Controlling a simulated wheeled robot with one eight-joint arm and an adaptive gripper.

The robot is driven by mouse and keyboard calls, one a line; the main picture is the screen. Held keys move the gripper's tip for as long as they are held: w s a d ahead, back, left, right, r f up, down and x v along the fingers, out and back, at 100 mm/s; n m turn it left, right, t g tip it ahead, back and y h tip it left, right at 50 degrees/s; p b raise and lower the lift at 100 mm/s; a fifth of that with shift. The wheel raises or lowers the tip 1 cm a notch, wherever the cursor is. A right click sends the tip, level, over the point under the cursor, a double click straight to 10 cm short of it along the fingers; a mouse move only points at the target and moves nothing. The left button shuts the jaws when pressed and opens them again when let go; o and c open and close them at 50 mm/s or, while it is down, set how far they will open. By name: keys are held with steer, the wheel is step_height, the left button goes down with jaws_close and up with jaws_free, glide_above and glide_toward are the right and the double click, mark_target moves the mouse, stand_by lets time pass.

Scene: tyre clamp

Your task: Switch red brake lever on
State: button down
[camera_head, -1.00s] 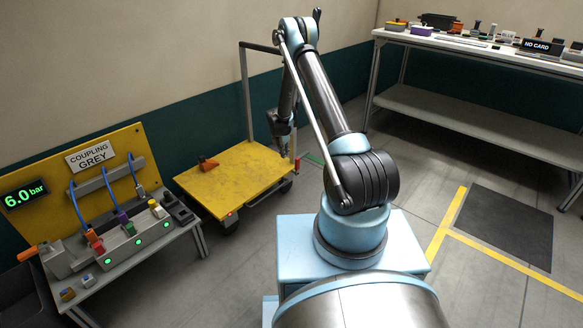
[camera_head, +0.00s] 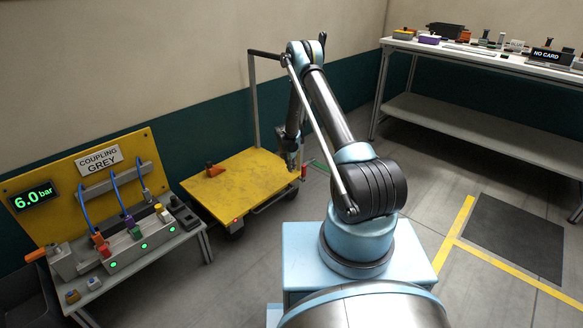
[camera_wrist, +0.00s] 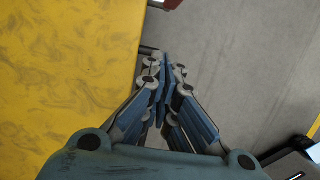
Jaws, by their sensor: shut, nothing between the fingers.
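A small red upright part (camera_head: 303,171) shows at the right end of the yellow trolley (camera_head: 240,182); it may be the red brake lever, but it is too small to tell its setting. My gripper (camera_head: 292,166) points down beside the trolley's right edge, close to that red part. In the wrist view my gripper (camera_wrist: 167,60) is shut with nothing between its fingers, just right of the trolley's yellow deck (camera_wrist: 70,70).
A coupling bench (camera_head: 150,245) stands at left. A shelved table (camera_head: 470,118) stands at back right. Floor at right is clear.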

mark_target(302, 173)
steer(key=x, duration=0.6)
steer(key=shift+w+d+f, duration=0.15)
steer(key=shift+w+d, duration=1.3)
steer(key=shift+d, duration=0.05)
